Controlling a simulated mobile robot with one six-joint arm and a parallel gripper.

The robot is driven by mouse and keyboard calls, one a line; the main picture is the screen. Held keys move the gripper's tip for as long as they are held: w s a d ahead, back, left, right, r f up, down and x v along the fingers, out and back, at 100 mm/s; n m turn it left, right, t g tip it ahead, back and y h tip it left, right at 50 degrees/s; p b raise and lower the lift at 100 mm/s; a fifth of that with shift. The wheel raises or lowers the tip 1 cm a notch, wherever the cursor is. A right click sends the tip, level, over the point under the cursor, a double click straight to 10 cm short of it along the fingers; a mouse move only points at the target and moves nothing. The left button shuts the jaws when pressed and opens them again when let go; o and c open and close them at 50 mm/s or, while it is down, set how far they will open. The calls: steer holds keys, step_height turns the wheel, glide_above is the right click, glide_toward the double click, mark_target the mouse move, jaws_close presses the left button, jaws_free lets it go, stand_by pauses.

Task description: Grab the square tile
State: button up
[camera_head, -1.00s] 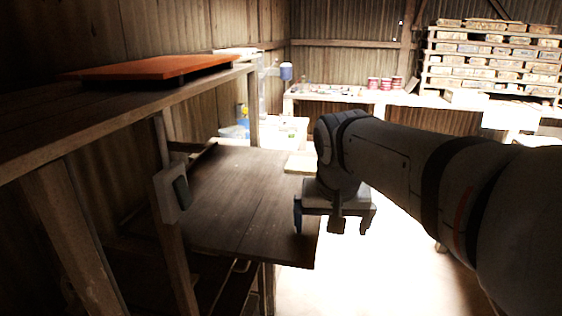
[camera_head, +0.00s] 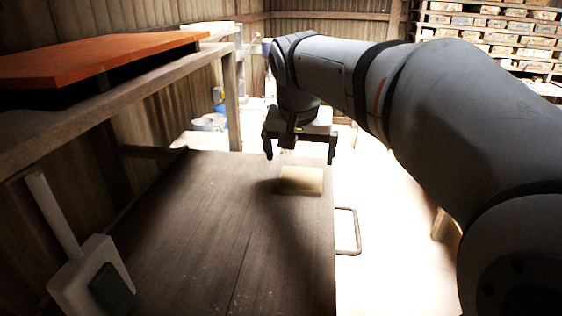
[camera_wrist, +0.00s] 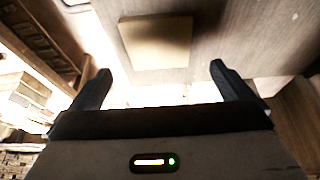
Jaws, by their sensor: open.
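The square tile (camera_head: 301,180) is pale cream and lies flat on the dark wooden table (camera_head: 190,235), near its right edge. In the wrist view the tile (camera_wrist: 156,42) shows between and beyond my two fingers. My gripper (camera_head: 300,158) is open and empty, with its fingers spread wide. In the head view it hangs above the far side of the tile. It is apart from the tile.
An orange panel (camera_head: 95,58) sits on a raised wooden shelf (camera_head: 110,95) at the left. A white lever-like part with a dark green pad (camera_head: 112,288) stands at the lower left. A metal handle (camera_head: 356,232) juts from the table's right side. Stacked pallets (camera_head: 490,35) stand at the back right.

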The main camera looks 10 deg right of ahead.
mark_target(301, 178)
steer(key=x, duration=0.7)
steer(key=shift+s+d+f+p, duration=0.1)
steer(key=shift+d+f+p, duration=0.1)
steer(key=shift+p, duration=0.15)
steer(key=shift+c, duration=0.2)
steer(key=shift+r, duration=0.1)
steer(key=c, duration=0.9)
